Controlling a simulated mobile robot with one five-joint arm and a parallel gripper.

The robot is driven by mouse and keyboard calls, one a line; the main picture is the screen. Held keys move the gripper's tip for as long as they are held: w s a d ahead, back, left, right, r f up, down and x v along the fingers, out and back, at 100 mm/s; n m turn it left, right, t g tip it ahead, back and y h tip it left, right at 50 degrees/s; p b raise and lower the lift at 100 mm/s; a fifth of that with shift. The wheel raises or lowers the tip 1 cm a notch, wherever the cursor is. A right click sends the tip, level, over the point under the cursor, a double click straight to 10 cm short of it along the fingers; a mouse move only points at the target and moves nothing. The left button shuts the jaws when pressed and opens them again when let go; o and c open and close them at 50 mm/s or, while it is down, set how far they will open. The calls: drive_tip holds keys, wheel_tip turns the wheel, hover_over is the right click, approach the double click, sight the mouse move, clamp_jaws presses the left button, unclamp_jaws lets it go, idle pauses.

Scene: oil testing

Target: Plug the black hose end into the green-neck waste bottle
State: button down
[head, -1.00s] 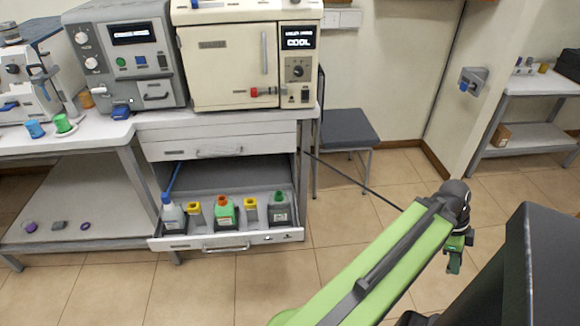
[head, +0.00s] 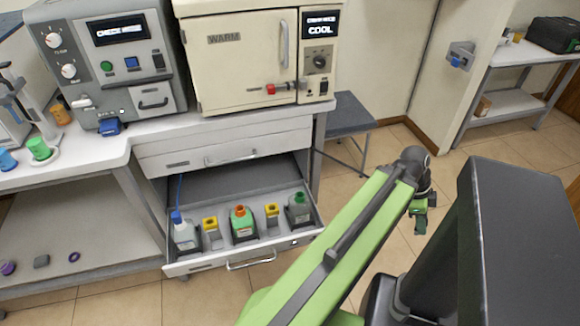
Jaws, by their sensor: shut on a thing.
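The green-neck waste bottle (head: 299,211) is grey and stands upright at the right end of the open drawer (head: 247,258). My gripper (head: 421,214), with green jaws, hangs in the air well to the right of the drawer, beyond my green arm. It is shut, small in view and partly in shadow. The black hose end in it is too small and dark to make out. The hose itself is hard to pick out against the stool legs.
The drawer also holds a green bottle with an orange neck (head: 242,225), a whitish bottle with a blue hose (head: 184,235), and yellow holders (head: 212,229). A stool (head: 346,115) stands right of the bench. Floor between drawer and gripper is clear.

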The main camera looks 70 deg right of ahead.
drive_tip(key=w+d+n+t+h, duration=0.15)
drive_tip(key=w+d+n, duration=0.25)
drive_tip(key=w, duration=1.7)
drive_tip(key=w+d+n+g+h, duration=0.15)
drive_tip(key=w+d+n, duration=0.25)
drive_tip(key=w, duration=1.7)
wheel_tip(320, 180, down, 7)
drive_tip(key=t+b, duration=0.1)
drive_tip(key=b, duration=0.5)
drive_tip(key=shift+d+b, duration=0.15)
drive_tip(key=shift+b, duration=0.25)
drive_tip(key=shift+s+f+b, duration=0.1)
drive_tip(key=shift+f+b, duration=0.25)
drive_tip(key=shift+b, duration=0.1)
drive_tip(key=shift+f+b, duration=0.5)
drive_tip(key=shift+f, duration=0.2)
drive_tip(key=shift+f+b, duration=0.7)
drive_tip(key=shift+b, duration=0.2)
